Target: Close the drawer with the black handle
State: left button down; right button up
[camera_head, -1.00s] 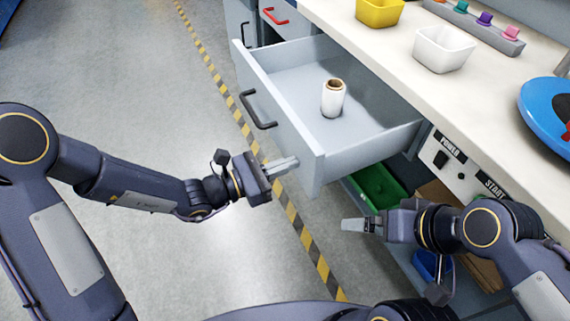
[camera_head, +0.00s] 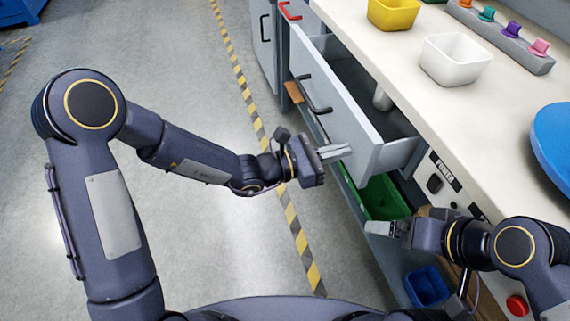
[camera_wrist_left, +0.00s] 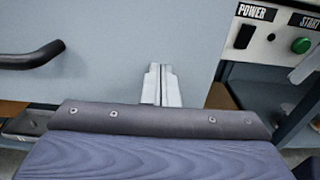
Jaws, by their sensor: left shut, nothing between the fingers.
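The grey drawer (camera_head: 349,126) with the black handle (camera_head: 313,94) is partly open, its front standing out from under the worktop. The handle also shows at the left of the left wrist view (camera_wrist_left: 30,54). My left gripper (camera_head: 334,151) is shut and empty, with its fingertips at the drawer front, right of and below the handle. In the left wrist view its fingers (camera_wrist_left: 161,86) point at the grey front panel; I cannot tell if they touch. A white roll (camera_head: 382,98) inside the drawer is mostly hidden. My right gripper (camera_head: 378,228) appears shut and empty, below the drawer.
The worktop (camera_head: 395,60) holds a yellow bin (camera_head: 393,13), a white bin (camera_head: 455,58) and a blue disc (camera_head: 555,140). A green bin (camera_head: 382,197) and a blue bin (camera_head: 427,286) sit below. A red handle (camera_head: 289,10) is farther back.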

pick_arm(q)
jog(key=b+x, duration=0.1)
jog(key=x, duration=0.9)
jog(key=shift+d, duration=0.2)
pick_arm(e)
jog(key=shift+f, duration=0.7)
pick_arm(q)
jog(key=shift+r, duration=0.15)
pick_arm(e)
jog(key=shift+a, duration=0.1)
pick_arm(q)
jog(key=shift+w, duration=0.1)
pick_arm(e)
jog(key=shift+s, duration=0.1)
